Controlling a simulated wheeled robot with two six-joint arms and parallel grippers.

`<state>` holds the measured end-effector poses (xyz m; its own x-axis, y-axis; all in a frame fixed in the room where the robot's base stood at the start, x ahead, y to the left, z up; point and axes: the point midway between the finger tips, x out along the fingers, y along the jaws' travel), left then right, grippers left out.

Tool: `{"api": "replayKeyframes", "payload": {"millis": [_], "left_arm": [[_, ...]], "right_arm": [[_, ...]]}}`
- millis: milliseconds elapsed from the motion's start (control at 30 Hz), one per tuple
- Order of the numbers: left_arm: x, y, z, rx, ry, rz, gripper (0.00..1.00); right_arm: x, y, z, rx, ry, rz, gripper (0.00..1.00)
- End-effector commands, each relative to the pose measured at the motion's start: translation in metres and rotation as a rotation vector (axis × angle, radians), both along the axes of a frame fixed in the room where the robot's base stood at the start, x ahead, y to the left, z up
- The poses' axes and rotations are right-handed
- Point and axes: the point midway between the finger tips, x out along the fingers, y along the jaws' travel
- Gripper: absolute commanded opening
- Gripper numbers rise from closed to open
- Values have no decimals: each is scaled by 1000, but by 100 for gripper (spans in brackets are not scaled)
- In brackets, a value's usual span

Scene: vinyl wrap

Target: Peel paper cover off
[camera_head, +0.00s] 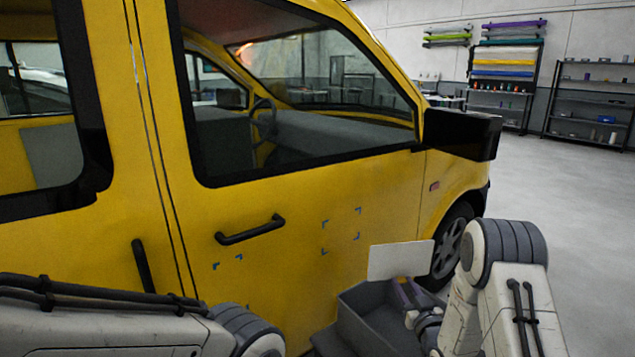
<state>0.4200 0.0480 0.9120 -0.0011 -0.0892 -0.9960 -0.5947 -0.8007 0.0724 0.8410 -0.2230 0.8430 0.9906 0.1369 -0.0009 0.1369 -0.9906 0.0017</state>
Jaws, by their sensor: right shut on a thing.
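A plain white sheet (398,261), which looks like the paper-covered piece, stands roughly upright in front of the yellow van's lower front door. My right gripper (405,284) is below it, shut on its lower edge. Whether the sheet is one layer or a cover on a backing cannot be told. My left arm comes in at the lower left, but its gripper is out of the frame. Blue corner marks (341,231) sit on the yellow door (300,270), left of the sheet and apart from it. More blue marks show below the door handle.
A dark grey open bin (352,318) is below the sheet, partly behind my right gripper. The black door handle (250,230) and wing mirror (462,133) stick out from the van. Shelves (590,105) stand far back. The grey floor at right is clear.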

Motion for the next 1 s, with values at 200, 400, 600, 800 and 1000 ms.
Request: {"api": "replayKeyframes", "payload": {"millis": [200,400,600,800,1000], "left_arm": [[0,0,-21,-1,-1,0,100],[0,0,-28,-1,-1,0,100],[0,0,-43,-1,-1,0,100],[0,0,-56,-1,-1,0,100],[0,0,-58,-1,-1,0,100]], "right_arm": [[2,-37,-22,1,0,26,0],[2,-37,-33,2,1,30,0],[3,-36,-56,2,0,31,0],[3,-35,-77,3,0,32,0],[3,-35,-80,2,0,31,0]]}}
